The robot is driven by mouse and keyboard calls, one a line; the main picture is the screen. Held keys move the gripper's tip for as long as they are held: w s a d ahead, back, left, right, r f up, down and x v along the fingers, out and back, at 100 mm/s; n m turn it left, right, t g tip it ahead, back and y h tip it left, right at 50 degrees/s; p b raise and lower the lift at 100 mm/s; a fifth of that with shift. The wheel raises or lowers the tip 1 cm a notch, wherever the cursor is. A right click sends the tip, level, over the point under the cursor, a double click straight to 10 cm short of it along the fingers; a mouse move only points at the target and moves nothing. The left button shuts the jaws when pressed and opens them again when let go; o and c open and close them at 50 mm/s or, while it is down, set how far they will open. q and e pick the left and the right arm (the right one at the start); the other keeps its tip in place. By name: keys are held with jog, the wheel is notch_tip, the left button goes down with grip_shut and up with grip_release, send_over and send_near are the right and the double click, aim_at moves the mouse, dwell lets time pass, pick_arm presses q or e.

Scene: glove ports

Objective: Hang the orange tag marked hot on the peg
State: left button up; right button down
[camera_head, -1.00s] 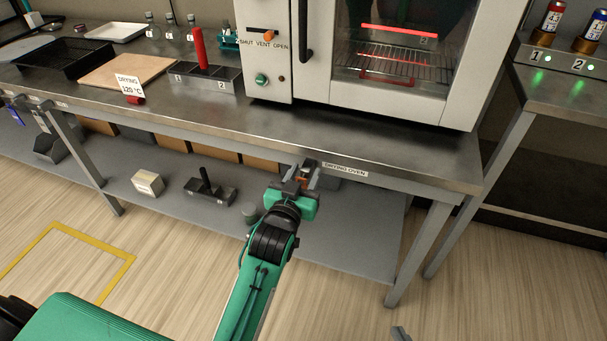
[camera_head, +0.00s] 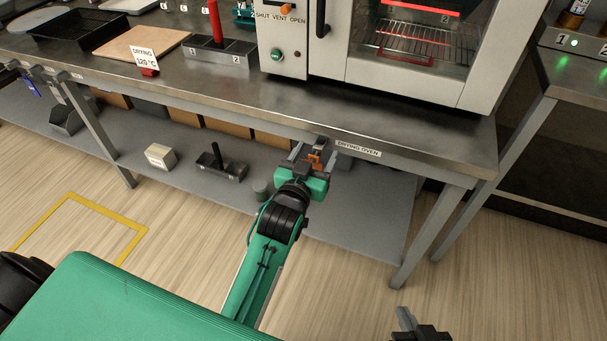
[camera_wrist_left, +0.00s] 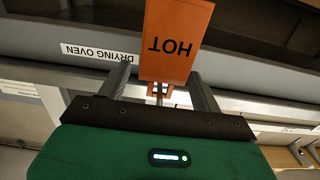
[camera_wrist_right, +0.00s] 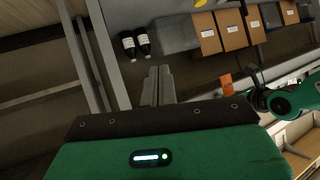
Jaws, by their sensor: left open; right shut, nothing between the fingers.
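The orange tag (camera_wrist_left: 172,45) marked HOT fills the upper middle of the left wrist view, its lettering upside down like the bench label. In the head view the tag (camera_head: 316,158) is small, at the bench's front edge. My left gripper (camera_head: 313,150) is open there, its fingers on either side of the tag's narrow end. A small reddish slotted piece (camera_wrist_left: 159,89) shows between the fingers. I cannot make out the peg or how the tag rests on it. My right gripper (camera_wrist_right: 158,85) is shut and empty, away from the tag (camera_wrist_right: 226,82); it shows low in the head view (camera_head: 404,318).
The steel bench (camera_head: 400,140) carries the oven (camera_head: 425,70), a two-slot block (camera_head: 235,58) and a drying sign (camera_head: 145,60). A lower shelf (camera_head: 350,220) holds a white box (camera_head: 160,156) and a dark holder (camera_head: 225,172). Floor is clear at the right.

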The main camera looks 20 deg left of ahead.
pick_arm(q)
jog(key=s+p, duration=0.1)
jog(key=s, duration=1.2)
jog(key=shift+a, duration=0.2)
pick_arm(e)
jog(key=shift+s+d+g+h, duration=0.25)
jog(key=shift+d+g, duration=0.1)
jog(key=shift+d, duration=0.25)
jog(key=shift+s+d+g+h, duration=0.15)
jog(key=shift+d+g+h, duration=0.15)
jog(key=shift+d, duration=0.25)
pick_arm(q)
jog(key=shift+f, duration=0.1)
